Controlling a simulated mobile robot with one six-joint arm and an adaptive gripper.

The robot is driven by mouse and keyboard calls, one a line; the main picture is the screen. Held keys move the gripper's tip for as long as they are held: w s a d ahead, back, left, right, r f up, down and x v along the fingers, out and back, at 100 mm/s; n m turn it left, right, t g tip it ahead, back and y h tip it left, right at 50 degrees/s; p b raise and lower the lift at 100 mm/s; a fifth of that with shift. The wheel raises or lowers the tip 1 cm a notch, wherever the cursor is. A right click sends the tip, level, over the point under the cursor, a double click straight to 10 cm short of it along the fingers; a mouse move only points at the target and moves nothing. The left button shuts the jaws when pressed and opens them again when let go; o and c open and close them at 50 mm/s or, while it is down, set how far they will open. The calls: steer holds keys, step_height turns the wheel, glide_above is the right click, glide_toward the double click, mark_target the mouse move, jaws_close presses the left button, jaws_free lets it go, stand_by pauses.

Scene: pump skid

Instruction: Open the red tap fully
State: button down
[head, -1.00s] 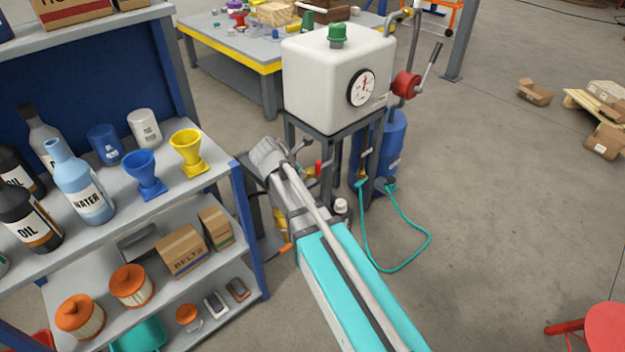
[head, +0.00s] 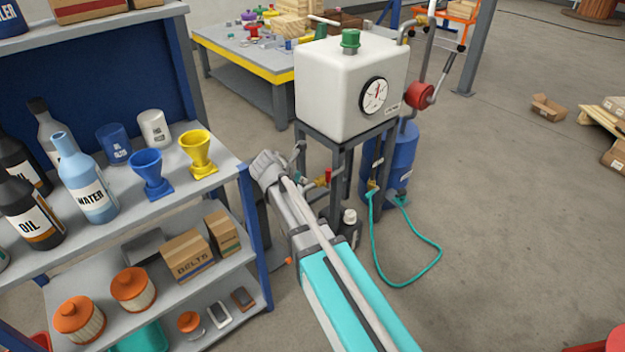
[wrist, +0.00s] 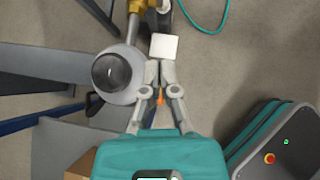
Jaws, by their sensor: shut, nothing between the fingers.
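The red tap (head: 328,176) is a small red handle on a brass fitting in the pipework below the white tank, beyond my arm in the head view. My gripper (wrist: 158,66) shows in the wrist view with its two fingers together and nothing between them. A brass fitting (wrist: 142,5) lies at the top edge there, ahead of the fingertips and apart from them. The red handle cannot be made out in the wrist view.
The white tank (head: 350,85) with a gauge stands on a dark frame. A teal hose (head: 437,250) loops on the floor at right. A loaded shelf (head: 205,180) stands close at left. In the wrist view, a white block (wrist: 164,46) is near the fingertips.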

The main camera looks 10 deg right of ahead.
mark_target(327, 180)
steer(key=shift+b+x, duration=0.85)
steer(key=shift+x, duration=0.35)
steer(key=b+x, duration=0.1)
steer(key=x, duration=0.2)
steer(key=b+x, duration=0.2)
steer(key=x, duration=0.1)
steer(key=r+b+x, duration=0.1)
steer(key=b+x, duration=0.1)
steer(key=x, duration=0.1)
steer(key=shift+w+d, duration=1)
steer(key=shift+d, duration=0.05)
steer(key=shift+a, duration=0.15)
steer(key=shift+w+r, duration=0.1)
steer(key=shift+p, duration=0.3)
